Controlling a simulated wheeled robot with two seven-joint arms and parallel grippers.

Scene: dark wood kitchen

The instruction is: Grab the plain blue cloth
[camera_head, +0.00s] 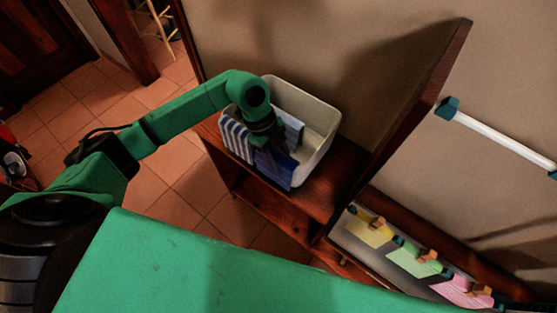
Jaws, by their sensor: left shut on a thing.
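A plain blue cloth (275,168) hangs over the near wall of a white bin (322,118). My left gripper (266,148) reaches down over that wall and is shut on the plain blue cloth; its fingertips are mostly hidden by my arm. A blue-and-white striped cloth (236,139) hangs over the wall to its left. A light blue cloth (293,130) shows inside the bin just right of the gripper. My right gripper is not in view.
The bin stands on a dark wooden shelf (340,178) against the wall. Yellow (370,230), green (416,259) and pink (462,289) pieces lie on a panel at the lower right. A white bar (500,138) is fixed to the wall. Tiled floor lies left.

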